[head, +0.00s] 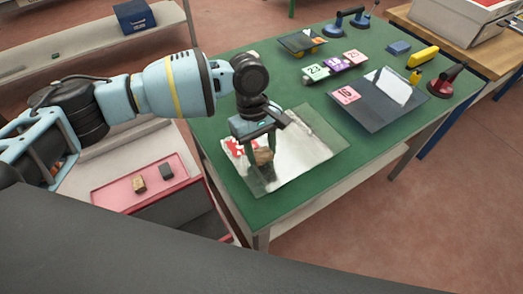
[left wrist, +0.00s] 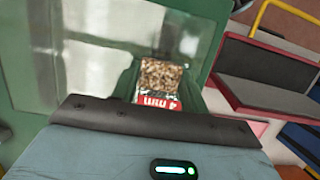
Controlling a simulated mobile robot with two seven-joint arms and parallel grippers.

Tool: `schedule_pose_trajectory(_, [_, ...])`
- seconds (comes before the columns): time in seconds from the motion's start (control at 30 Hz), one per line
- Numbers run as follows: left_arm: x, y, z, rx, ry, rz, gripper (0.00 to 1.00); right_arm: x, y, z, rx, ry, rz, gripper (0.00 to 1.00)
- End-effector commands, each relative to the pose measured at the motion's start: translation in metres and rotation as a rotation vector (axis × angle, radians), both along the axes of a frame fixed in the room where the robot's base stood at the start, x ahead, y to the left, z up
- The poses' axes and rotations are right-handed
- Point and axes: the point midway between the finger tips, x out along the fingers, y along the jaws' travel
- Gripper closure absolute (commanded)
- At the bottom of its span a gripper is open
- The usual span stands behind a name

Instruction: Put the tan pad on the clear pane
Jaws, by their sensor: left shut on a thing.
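My left gripper (head: 263,152) points down over the near part of the green table, shut on a speckled tan pad (head: 264,157). The tan pad also shows in the left wrist view (left wrist: 160,78), where my fingertips are hard to make out. The clear pane (head: 304,150) lies flat on the green table below the gripper, with bright reflections and a red and white label (head: 235,147). The pad is over the pane's left part; I cannot tell whether it touches the glass. My right gripper is not in view.
A pink-rimmed tray (head: 105,199) left of the table holds a tan block (head: 138,184) and a dark block (head: 166,171). A dark pane (head: 364,110) with a pink tag, several number tags, and a red suction cup (head: 446,82) are farther right on the table.

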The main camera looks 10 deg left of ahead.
Motion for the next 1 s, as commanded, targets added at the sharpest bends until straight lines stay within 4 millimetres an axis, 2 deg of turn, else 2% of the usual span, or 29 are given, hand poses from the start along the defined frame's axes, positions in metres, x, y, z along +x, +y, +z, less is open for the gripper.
schedule_pose_trajectory(0.03, [-0.0004, 0.0002, -0.0087, 0.002, 0.003, 0.0, 0.77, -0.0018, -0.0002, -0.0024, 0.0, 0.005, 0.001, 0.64])
schedule_pose_trajectory(0.1, [-0.0004, 0.0002, -0.0135, 0.001, 0.002, 0.0, 0.77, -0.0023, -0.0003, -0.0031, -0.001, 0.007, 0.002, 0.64])
schedule_pose_trajectory(0.47, [-0.0004, -0.0001, -0.0155, -0.001, 0.001, 0.001, 0.77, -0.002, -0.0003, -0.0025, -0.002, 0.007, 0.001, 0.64])
schedule_pose_trajectory(0.5, [-0.0001, 0.0, -0.0156, -0.001, 0.0, 0.001, 0.52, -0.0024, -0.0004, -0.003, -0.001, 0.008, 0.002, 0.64])
schedule_pose_trajectory(0.63, [-0.0002, 0.0001, -0.0156, -0.001, 0.001, 0.001, 0.35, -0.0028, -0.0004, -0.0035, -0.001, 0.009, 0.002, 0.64])
schedule_pose_trajectory(1.0, [0.0, 0.0001, -0.0132, 0.0, 0.0, 0.0, 0.34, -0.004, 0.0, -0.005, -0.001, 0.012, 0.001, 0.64])
